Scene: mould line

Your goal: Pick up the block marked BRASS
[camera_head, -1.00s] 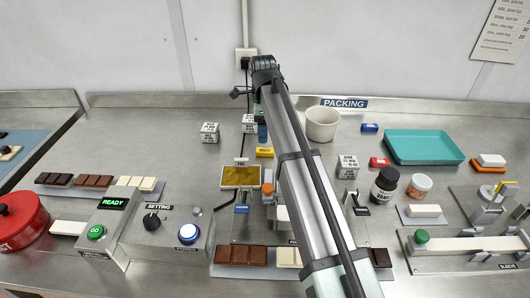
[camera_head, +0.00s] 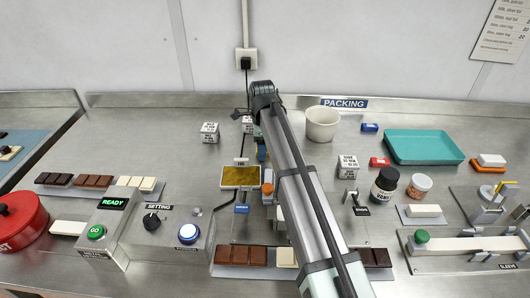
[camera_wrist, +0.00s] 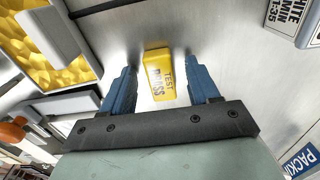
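The yellow block marked TEST BRASS (camera_wrist: 160,75) lies on the steel bench in the wrist view, its lettering facing the camera. My gripper (camera_wrist: 161,64) is open, with one blue finger on each side of the block. Gaps show between the block and both fingers in this view, and I cannot tell how high the fingertips are above the bench. In the head view my gripper (camera_head: 261,154) is mostly behind my arm, and the block is hidden there.
A framed golden tray (camera_head: 240,176) stands close left of my gripper; it also shows in the wrist view (camera_wrist: 55,50). A white printed box (camera_wrist: 292,20) is at the wrist view's upper right. A white tub (camera_head: 322,124) and a teal tray (camera_head: 423,146) stand farther right.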

